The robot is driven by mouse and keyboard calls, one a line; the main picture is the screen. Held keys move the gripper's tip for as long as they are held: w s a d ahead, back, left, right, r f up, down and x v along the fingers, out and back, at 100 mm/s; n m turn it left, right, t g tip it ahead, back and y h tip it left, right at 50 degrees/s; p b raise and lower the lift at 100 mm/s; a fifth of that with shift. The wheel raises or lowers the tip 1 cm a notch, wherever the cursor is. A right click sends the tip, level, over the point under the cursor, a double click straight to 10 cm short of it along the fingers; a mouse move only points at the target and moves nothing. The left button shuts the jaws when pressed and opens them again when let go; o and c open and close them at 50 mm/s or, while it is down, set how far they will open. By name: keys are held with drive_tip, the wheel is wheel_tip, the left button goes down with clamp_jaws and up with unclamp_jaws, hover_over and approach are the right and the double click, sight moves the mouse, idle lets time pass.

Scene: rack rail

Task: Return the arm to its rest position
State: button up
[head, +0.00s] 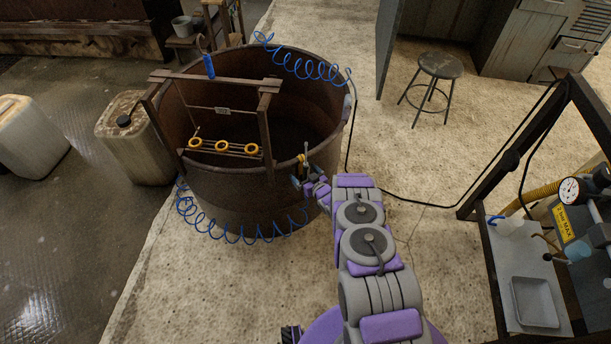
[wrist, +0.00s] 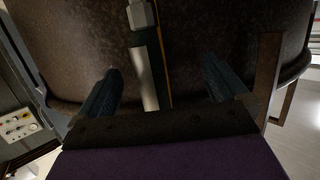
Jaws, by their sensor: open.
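My arm, purple and grey, reaches forward from the bottom of the head view. My gripper (head: 310,184) is at the near right side of a rusty round tub (head: 240,195), just below its rim. In the wrist view my gripper (wrist: 160,85) is open, its two dark fingers spread in front of the brown tub wall (wrist: 75,45). A pale grey fitting with a bar (wrist: 146,70) shows between the fingers; I cannot tell whether it touches them. A small yellow-and-dark fitting (head: 302,161) sits at the tub rim beside my gripper.
A rack with yellow rings (head: 223,148) spans the tub. Blue coiled hoses (head: 240,236) hang around it. A stool (head: 440,66) stands at back right, and a dark-framed bench with a gauge (head: 569,190) is at right. Floor between tub and bench is mostly clear, with a black cable.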

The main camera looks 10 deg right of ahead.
sight(307, 169)
drive_tip(key=shift+d, duration=0.5)
drive_tip(key=c, duration=0.6)
drive_tip(key=shift+a, duration=0.3)
drive_tip(key=c, duration=0.8)
drive_tip(key=shift+c, duration=0.4)
drive_tip(key=shift+d, duration=0.15)
drive_tip(key=shift+w+r+p, duration=0.1)
drive_tip(key=shift+r+p, duration=1.25)
drive_tip(key=shift+r, duration=0.7)
